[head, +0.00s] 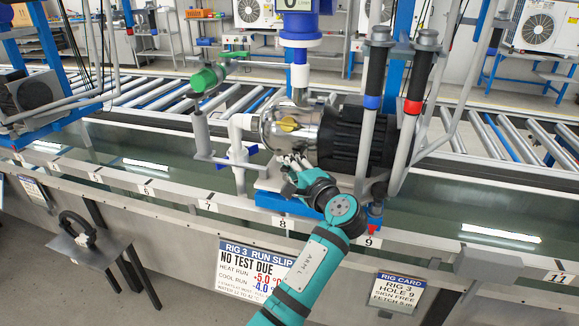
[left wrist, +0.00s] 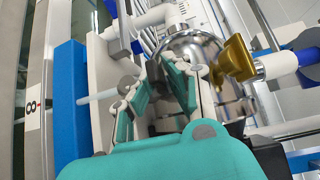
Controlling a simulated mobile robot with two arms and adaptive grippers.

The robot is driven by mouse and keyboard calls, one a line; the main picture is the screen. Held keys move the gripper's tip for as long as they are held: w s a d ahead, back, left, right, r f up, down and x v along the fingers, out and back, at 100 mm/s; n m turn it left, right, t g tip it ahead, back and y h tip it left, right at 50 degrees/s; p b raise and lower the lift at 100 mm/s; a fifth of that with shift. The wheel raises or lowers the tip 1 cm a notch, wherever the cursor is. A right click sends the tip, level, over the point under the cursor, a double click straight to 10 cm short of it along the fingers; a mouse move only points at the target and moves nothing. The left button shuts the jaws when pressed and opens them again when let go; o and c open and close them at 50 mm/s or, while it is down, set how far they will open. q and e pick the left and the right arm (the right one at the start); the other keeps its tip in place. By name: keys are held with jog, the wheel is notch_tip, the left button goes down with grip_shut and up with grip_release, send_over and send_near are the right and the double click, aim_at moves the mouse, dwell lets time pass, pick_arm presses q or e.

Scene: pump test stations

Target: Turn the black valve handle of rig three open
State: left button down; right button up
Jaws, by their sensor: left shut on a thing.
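The rig at the conveyor has a steel pump head (head: 275,128) with a black finned motor (head: 362,138). Its run slip (head: 250,268) reads RIG 3, NO TEST DUE. My left gripper (head: 292,165) is at the near lower side of the pump head, shut on a small part that its fingers mostly hide. In the left wrist view the teal-padded fingers (left wrist: 158,92) stand close together before the shiny pump head (left wrist: 198,48), beside a yellow knob (left wrist: 235,60). My right gripper is not in view.
A rig card (head: 398,293) hangs on the front rail.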

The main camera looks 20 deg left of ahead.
pick_arm(q)
jog(key=shift+f, duration=0.1)
jog(key=c, duration=1.3)
grip_release()
jog(key=shift+c, duration=0.2)
